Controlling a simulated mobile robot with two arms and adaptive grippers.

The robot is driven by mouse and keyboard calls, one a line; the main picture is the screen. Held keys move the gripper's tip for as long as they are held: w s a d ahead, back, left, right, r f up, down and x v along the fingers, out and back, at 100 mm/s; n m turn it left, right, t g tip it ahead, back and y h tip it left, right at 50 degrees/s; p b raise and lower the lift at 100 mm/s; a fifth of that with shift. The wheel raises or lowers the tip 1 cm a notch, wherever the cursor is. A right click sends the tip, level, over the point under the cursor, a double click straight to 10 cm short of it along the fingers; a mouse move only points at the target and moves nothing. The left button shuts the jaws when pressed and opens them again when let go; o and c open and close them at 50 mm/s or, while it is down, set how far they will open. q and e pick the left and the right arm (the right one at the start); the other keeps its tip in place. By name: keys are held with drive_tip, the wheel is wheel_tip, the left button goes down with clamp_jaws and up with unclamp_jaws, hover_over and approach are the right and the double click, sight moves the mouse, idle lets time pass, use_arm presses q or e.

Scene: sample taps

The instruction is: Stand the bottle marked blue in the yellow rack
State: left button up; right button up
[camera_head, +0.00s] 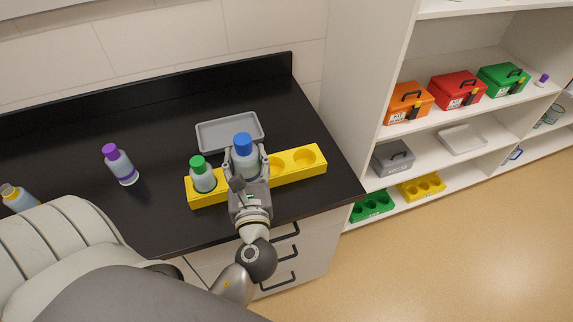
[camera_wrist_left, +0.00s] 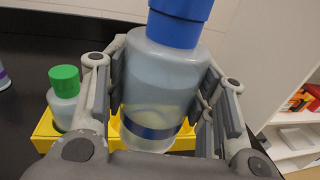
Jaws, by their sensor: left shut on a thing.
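The bottle marked blue (camera_head: 244,154) has a blue cap and a blue band. My left gripper (camera_head: 246,165) is shut on it and holds it upright at the yellow rack (camera_head: 313,169). In the left wrist view the blue bottle (camera_wrist_left: 163,85) fills the middle, between the fingers of the left gripper (camera_wrist_left: 162,100). Its base is at the rack, but I cannot tell whether it sits in a hole or just above. A green-capped bottle (camera_head: 202,176) stands in the rack's left end. Holes to the right are empty. My right gripper is not in view.
A grey tray (camera_head: 212,143) lies behind the rack. Shelves at right hold orange (camera_head: 407,104), red (camera_head: 455,92) and green boxes (camera_head: 500,80).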

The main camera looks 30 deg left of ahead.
use_arm(q)
drive_tip(key=w+f+b, duration=0.4)
drive_tip(key=w+a+f+b, duration=0.1)
drive_tip(key=w+f+b, duration=0.3)
drive_tip(key=b, duration=0.1)
drive_tip(key=w+f+b, duration=0.4)
drive_tip(key=b, duration=0.1)
drive_tip(key=shift+a+f, duration=0.15)
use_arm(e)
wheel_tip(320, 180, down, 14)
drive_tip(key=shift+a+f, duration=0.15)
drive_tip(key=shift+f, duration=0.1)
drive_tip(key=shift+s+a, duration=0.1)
